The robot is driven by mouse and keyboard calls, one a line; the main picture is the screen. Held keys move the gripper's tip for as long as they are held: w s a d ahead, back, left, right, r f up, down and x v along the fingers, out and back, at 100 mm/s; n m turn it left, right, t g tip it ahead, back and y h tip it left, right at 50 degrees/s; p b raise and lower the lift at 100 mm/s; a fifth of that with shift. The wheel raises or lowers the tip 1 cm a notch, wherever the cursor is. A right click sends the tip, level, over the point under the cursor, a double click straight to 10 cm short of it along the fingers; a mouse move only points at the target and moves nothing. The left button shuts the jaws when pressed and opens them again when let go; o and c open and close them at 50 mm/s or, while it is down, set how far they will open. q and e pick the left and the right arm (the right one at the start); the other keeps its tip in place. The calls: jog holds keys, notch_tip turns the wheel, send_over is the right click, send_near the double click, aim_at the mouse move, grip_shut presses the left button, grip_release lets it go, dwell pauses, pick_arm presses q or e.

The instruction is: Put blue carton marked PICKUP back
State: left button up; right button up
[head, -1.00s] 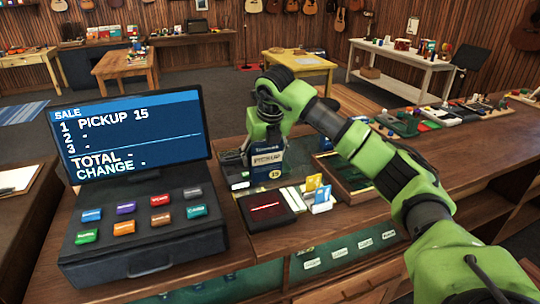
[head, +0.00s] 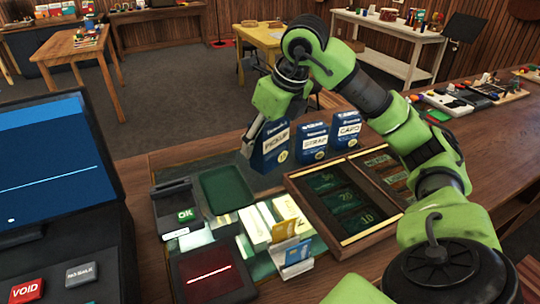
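The blue carton marked PICKUP (head: 277,150) is upright, a little tilted in the picture, at the far side of the counter. It is at the left of the blue STRAP carton (head: 313,145) and the CAPO carton (head: 345,132). My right gripper (head: 256,132) is at its upper left, close against it. My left gripper is not in view.
An open wooden cash tray (head: 342,238) lies right of a card reader marked OK (head: 178,208). The register screen (head: 50,165) is at left.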

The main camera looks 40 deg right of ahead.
jog(key=shift+w+d, duration=0.15)
jog(key=shift+d, duration=0.1)
jog(key=w+d+f+p, duration=0.2)
jog(key=w+d+f, duration=0.2)
jog(key=w+d+f+p, duration=0.3)
jog(key=w+d+f, duration=0.1)
jog(key=w+f, duration=0.1)
jog(key=shift+w+d+f, duration=0.1)
jog(key=shift+d, duration=0.15)
notch_tip(320, 180, down, 3)
jog(key=shift+r+p, duration=0.1)
jog(key=shift+p, duration=0.8)
jog(key=shift+w+d+f, duration=0.1)
jog(key=shift+f, duration=0.15)
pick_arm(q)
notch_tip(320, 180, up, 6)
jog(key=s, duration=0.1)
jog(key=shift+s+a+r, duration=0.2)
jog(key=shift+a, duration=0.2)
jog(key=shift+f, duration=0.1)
